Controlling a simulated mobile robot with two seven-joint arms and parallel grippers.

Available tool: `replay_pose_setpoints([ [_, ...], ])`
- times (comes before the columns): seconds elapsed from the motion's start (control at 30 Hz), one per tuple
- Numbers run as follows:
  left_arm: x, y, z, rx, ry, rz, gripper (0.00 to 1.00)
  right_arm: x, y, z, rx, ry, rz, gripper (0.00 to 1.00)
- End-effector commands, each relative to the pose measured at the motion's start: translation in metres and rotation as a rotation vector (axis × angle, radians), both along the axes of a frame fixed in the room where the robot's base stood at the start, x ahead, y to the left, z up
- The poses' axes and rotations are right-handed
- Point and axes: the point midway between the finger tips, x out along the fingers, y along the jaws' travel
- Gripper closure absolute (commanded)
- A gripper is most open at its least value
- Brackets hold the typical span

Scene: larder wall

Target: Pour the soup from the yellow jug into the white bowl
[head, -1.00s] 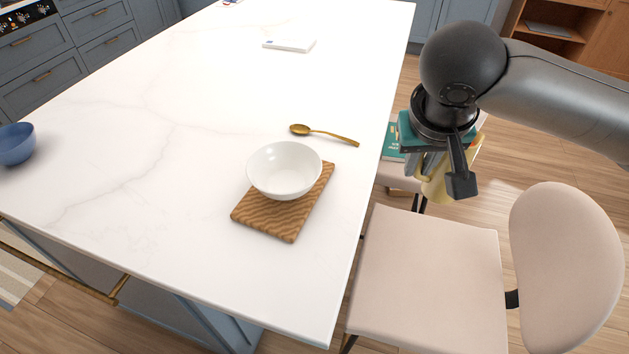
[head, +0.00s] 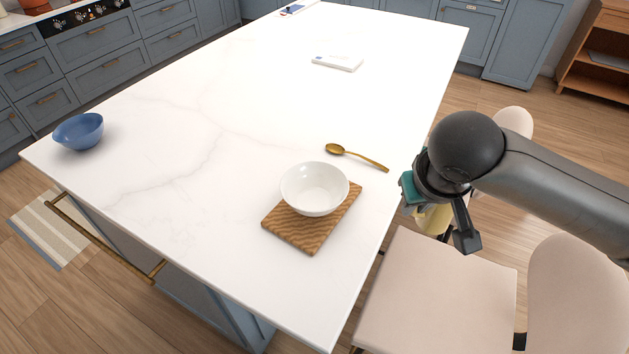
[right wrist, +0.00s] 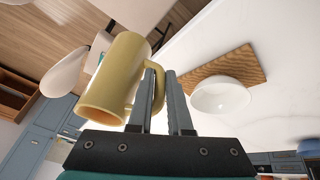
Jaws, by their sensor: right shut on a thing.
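The white bowl (head: 314,190) stands upright on a wooden board (head: 311,234) near the right edge of the counter. It looks empty in the head view, and it also shows in the right wrist view (right wrist: 219,97). My right gripper (right wrist: 165,102) is shut on the handle of the yellow jug (right wrist: 115,78). In the head view the jug (head: 434,219) is mostly hidden behind my right gripper (head: 425,207), beyond the counter's right edge and to the right of the bowl. The soup inside cannot be seen. My left gripper is out of view.
A golden spoon (head: 357,157) lies behind the bowl. A blue bowl (head: 78,131) stands at the counter's far left, and a white book (head: 338,62) lies farther back. Beige chairs (head: 440,295) stand along the right side. The counter's middle is clear.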

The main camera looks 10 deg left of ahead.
Motion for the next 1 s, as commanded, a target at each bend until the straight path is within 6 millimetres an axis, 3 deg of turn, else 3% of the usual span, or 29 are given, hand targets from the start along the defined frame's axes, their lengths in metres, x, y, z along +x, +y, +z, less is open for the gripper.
replay_pose_setpoints([
  [0.03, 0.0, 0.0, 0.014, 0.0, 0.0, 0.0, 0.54, -0.001, 0.008, 0.005, 0.004, 0.003, 0.033, 1.0],
  [0.43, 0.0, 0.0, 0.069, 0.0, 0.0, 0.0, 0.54, -0.013, 0.055, -0.001, 0.004, 0.001, 0.286, 1.0],
  [1.0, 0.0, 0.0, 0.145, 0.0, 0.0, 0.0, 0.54, -0.054, 0.111, -0.006, 0.003, -0.001, 0.588, 1.0],
])
